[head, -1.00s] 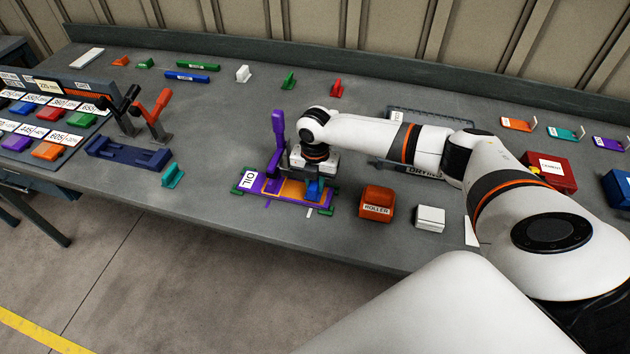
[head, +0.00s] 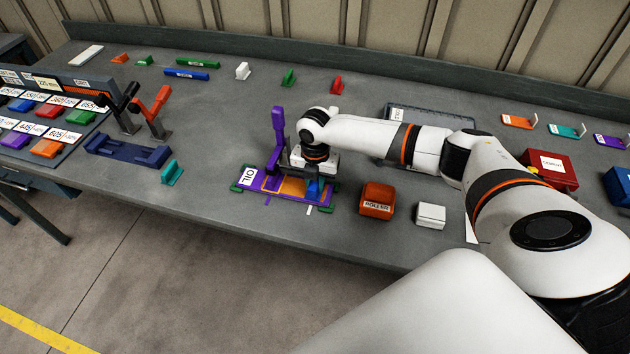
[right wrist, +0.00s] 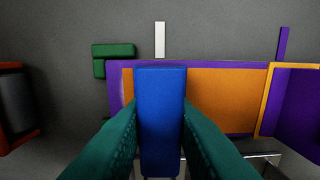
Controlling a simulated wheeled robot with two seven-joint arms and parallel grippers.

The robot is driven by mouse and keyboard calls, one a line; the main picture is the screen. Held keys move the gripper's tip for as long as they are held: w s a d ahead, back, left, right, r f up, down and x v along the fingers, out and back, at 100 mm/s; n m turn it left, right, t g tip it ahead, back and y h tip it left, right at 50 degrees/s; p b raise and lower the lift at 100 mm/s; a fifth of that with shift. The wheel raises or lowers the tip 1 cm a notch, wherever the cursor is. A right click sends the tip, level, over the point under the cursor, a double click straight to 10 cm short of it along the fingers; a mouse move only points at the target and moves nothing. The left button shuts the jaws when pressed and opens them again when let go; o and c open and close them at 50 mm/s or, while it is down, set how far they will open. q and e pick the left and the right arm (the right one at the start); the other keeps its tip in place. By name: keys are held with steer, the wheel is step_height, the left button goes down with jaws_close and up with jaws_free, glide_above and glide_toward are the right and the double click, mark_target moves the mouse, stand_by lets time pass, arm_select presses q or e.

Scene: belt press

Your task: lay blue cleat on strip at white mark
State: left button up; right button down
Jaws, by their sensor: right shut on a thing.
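My right gripper (right wrist: 160,135) has its teal fingers on both sides of the blue cleat (right wrist: 160,105) and is shut on it. The cleat lies across the orange strip (right wrist: 225,95) near one end, in line with the white mark (right wrist: 160,39) on the table. I cannot tell whether its underside touches the strip. In the head view the cleat (head: 315,189) shows partly below the gripper (head: 314,178), at the right end of the purple bed (head: 300,196). The white mark (head: 309,211) lies just in front. My left gripper is not in view.
A purple upright lever (head: 278,130) stands close left of my right gripper. Green corner blocks (right wrist: 113,52) flank the bed. An orange roller box (head: 377,200) and a white block (head: 431,215) stand to the right. The table's front strip is clear.

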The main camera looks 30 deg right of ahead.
steer(key=c, duration=1.1)
jaws_free()
steer(key=shift+c, duration=0.2)
step_height(320, 180, up, 12)
steer(key=b, duration=0.1)
steer(key=shift+b, duration=0.4)
steer(key=shift+a+f, duration=0.1)
